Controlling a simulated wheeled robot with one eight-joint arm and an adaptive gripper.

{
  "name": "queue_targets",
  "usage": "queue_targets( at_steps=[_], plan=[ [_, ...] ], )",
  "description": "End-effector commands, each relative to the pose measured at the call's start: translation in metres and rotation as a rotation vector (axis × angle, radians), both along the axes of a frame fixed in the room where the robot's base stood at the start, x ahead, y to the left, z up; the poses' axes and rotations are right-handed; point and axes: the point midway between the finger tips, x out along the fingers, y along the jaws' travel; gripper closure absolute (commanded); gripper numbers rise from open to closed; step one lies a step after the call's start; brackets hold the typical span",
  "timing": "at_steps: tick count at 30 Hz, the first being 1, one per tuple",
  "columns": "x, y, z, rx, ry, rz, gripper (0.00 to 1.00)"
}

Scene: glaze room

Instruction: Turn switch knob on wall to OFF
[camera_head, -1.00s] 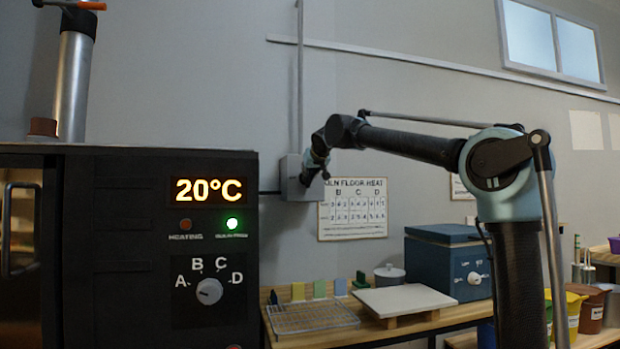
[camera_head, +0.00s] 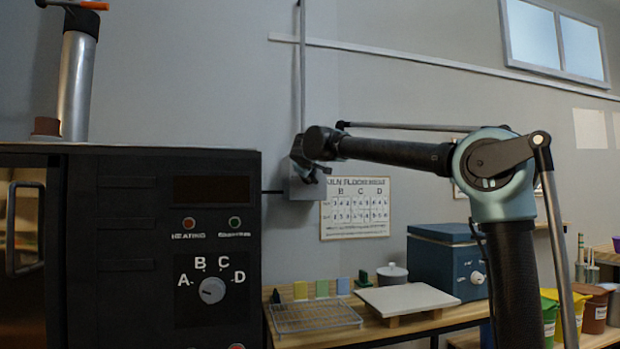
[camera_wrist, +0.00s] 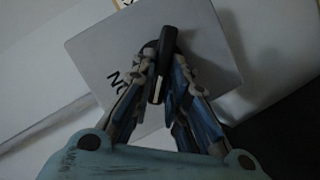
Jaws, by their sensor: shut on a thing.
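The grey wall switch box (camera_head: 306,191) is on the wall right of the kiln, partly hidden by my gripper (camera_head: 308,168) in the head view. In the wrist view the box face (camera_wrist: 205,45) fills the upper middle. Its black knob (camera_wrist: 163,62) has a pale line and stands nearly upright in the picture, leaning slightly. My gripper (camera_wrist: 160,72) is shut on the knob, one finger on each side. Dark lettering that looks like part of "ON" (camera_wrist: 118,82) shows left of the knob. Any OFF mark is hidden or not readable.
The black kiln (camera_head: 160,245) stands at left, its display (camera_head: 212,189) dark and its green lamp (camera_head: 235,223) unlit. A bench below holds a wire rack (camera_head: 315,317), a white board (camera_head: 405,299) and a blue box (camera_head: 447,263).

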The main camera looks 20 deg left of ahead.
Motion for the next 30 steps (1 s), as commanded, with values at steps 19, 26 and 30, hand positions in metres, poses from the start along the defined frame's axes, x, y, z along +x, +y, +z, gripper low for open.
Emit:
queue_targets(
  at_steps=[19,26,30],
  plan=[
    [-0.003,0.004,-0.011,-0.471,-0.287,0.000,1.00],
    [-0.003,0.004,-0.014,-0.561,-0.342,0.000,1.00],
    [-0.003,0.004,-0.015,-0.590,-0.359,0.000,1.00]
  ],
)
